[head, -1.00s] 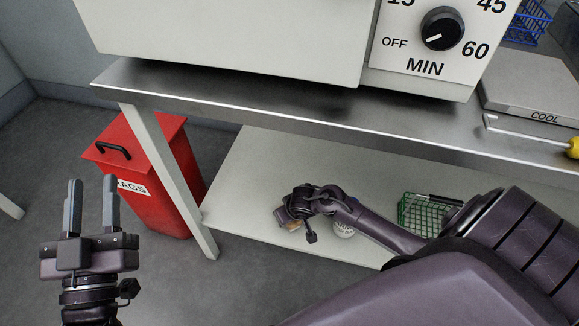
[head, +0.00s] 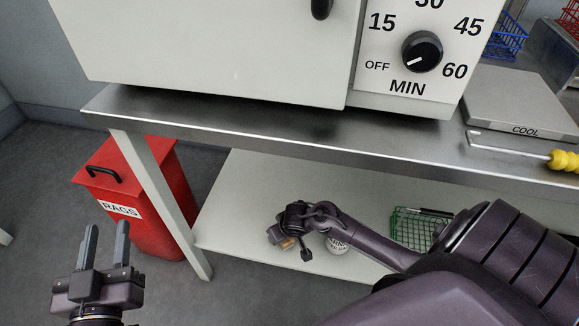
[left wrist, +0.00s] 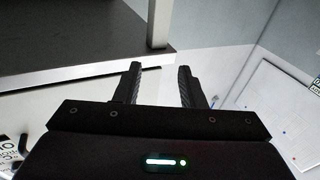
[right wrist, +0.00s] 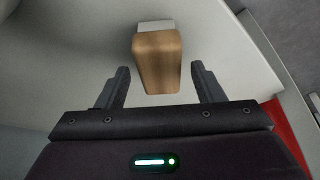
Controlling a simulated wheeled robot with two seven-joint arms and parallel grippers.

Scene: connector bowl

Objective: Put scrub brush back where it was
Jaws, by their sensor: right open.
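The scrub brush (right wrist: 157,62), a brown wooden block with a pale part at its far end, is in the right wrist view. My right gripper (right wrist: 160,72) is open, with its fingers apart on either side of the block's near end. A gap shows between the block and each finger. In the head view, a small brown part of the brush (head: 288,243) shows at my right gripper, over the lower shelf; the rest is hidden. My left gripper (head: 106,245) is open and empty, off to the left in front of the red bin.
A steel table (head: 250,120) carries a large white oven above the lower shelf (head: 235,205). A white round object (head: 338,246) and a green wire basket (head: 408,230) are on the shelf. A red RAGS bin (head: 155,225) stands by the table leg (head: 160,200).

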